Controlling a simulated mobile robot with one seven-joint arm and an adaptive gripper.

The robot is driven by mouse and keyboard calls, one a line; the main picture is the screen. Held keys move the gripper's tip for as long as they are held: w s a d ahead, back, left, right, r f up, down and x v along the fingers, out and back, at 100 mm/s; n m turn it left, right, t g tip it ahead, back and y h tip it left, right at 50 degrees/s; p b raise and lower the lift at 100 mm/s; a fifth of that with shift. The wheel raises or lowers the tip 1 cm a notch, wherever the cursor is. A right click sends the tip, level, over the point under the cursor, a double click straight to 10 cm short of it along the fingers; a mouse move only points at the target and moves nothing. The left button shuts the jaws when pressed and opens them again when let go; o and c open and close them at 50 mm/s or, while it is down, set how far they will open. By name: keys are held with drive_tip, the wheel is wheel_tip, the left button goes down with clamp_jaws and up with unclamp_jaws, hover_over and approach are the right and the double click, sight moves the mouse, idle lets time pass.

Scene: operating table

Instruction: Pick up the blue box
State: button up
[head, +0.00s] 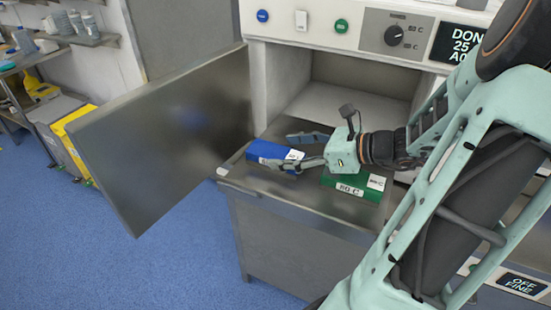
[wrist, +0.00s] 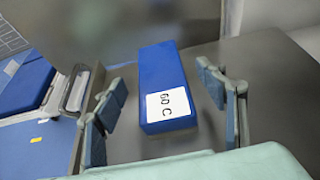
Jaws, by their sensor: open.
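The blue box (head: 266,150) lies on the metal surface in front of the open compartment, at its left part. In the wrist view the blue box (wrist: 162,72) shows a white label reading 60 C on its near end. My gripper (head: 307,150) is open and comes at the box from the right in the head view. In the wrist view its two fingers (wrist: 168,112) stand on either side of the near end of the box, with a gap on each side.
A green box (head: 344,192) labelled 80 C lies beneath my gripper, to the right of the blue box. The open metal door (head: 165,130) stands at the left. The compartment (head: 345,105) behind looks empty. A control panel with a dial (head: 396,36) is above it.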

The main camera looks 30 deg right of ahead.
drive_tip(key=shift+w+a+f, duration=0.25)
drive_tip(key=shift+w+a, duration=0.1)
drive_tip(key=shift+w, duration=0.1)
drive_tip(key=c, duration=1.5)
drive_tip(key=shift+r, duration=0.15)
